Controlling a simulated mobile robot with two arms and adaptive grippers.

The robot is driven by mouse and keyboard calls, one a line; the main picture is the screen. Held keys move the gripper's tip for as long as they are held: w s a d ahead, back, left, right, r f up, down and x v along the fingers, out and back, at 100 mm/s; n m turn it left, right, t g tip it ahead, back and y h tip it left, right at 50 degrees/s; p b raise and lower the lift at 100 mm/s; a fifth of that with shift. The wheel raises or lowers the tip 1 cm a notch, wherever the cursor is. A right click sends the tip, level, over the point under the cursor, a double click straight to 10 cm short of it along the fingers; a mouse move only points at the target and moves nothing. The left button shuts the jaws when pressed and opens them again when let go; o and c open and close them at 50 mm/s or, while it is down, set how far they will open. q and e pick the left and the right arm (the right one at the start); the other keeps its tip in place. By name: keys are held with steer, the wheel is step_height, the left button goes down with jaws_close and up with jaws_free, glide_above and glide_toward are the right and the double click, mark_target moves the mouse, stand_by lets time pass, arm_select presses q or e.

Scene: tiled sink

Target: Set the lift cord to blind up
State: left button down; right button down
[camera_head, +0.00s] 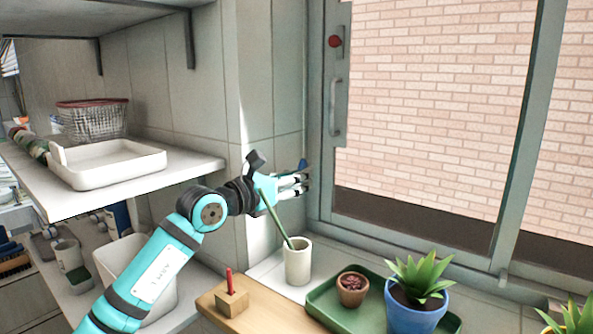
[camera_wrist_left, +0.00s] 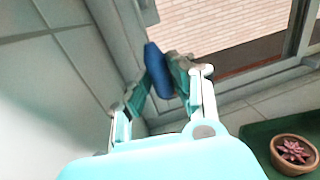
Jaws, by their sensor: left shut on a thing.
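My left gripper (camera_head: 299,181) is beside the tiled corner, left of the window frame. Its fingers are shut on a small dark blue piece (camera_head: 303,164). In the left wrist view, the blue piece (camera_wrist_left: 157,70) is an upright, rounded, slightly tilted bar between the two fingertips (camera_wrist_left: 166,78). I cannot tell whether it is the end of the lift cord, as no cord line shows clearly. No blind covers the visible window panes. My right gripper is not in view.
A white cup (camera_head: 298,262) with a green stick stands below the gripper. A green tray (camera_head: 326,302) holds a small succulent pot (camera_head: 352,289) and a blue plant pot (camera_head: 416,317). The window frame (camera_head: 325,120) has a handle. A shelf (camera_head: 195,165) is left.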

arm_select(q)
steer(key=shift+f+b, duration=0.3)
steer(key=shift+f, duration=0.9)
steer(key=shift+d+f, duration=0.1)
steer(key=c, duration=1.2)
jaws_free()
steer(key=shift+o, duration=0.3)
steer(key=shift+s+a+r, duration=0.1)
steer(key=shift+a+r, duration=0.15)
steer(key=shift+r, duration=0.05)
steer(key=v, duration=1.1)
steer(key=shift+s+a, duration=0.25)
